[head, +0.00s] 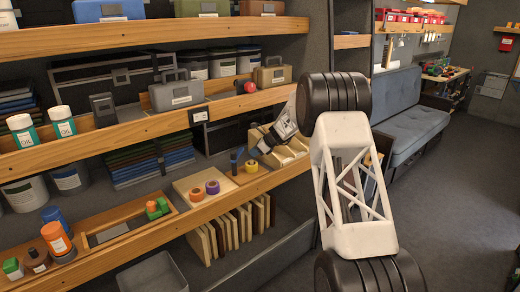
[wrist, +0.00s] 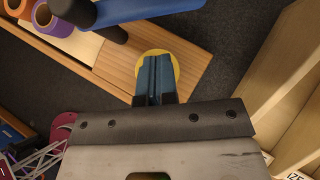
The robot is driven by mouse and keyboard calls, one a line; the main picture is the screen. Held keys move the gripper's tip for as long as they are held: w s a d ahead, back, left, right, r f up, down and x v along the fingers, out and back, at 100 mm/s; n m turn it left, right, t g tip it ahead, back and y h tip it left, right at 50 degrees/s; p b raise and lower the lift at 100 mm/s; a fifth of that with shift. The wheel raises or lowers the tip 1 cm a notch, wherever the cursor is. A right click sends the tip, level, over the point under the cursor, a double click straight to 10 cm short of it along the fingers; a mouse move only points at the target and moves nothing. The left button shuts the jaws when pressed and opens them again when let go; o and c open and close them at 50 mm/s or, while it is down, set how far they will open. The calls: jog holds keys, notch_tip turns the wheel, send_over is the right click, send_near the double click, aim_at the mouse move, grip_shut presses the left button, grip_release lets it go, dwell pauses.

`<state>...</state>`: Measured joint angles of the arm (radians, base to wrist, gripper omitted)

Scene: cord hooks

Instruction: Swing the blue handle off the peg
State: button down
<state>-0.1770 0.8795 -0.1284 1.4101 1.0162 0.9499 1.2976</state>
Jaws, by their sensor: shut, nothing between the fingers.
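The blue handle (wrist: 150,9) runs across the top of the wrist view, its left end at a dark upright post (wrist: 73,11). A second dark post (wrist: 112,33) stands just below it; I cannot tell which is the peg. In the head view the handle shows small and blue (head: 240,154) over the wooden board, left of my gripper (head: 264,149). In the wrist view my gripper (wrist: 155,77) is shut and empty, its fingertips over a yellow disc (wrist: 169,64) on the board. A gap shows between fingertips and handle.
Purple (head: 212,187) and orange (head: 196,195) rings lie on the board to the left. Wooden dividers (wrist: 290,85) stand close on the right in the wrist view. A shelf (head: 220,103) with cases runs above the board.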

aim_at(241, 151)
jog(key=shift+w+a, duration=0.15)
jog(key=shift+a, duration=0.85)
jog(key=shift+w+a, duration=0.15)
jog(key=shift+a, duration=0.8)
jog(key=shift+w+a+n+g, duration=0.25)
jog(key=shift+a+n+g, duration=0.15)
jog(key=shift+n, duration=0.1)
jog(key=shift+w+a+f+n+g, duration=0.1)
jog(key=shift+w+a+n+g, duration=0.25)
jog(key=shift+a+n+g, duration=0.55)
jog(key=n+g, duration=0.1)
jog(key=a+n+g, duration=0.1)
jog(key=n, duration=0.1)
jog(key=a+n+g, duration=0.1)
jog(key=shift+w+a+h, duration=0.1)
jog(key=shift+w+h, duration=0.15)
jog(key=shift+h, duration=0.15)
jog(key=shift+s+a+n, duration=0.15)
jog(key=shift+a+n, duration=0.25)
jog(key=shift+a, duration=0.85)
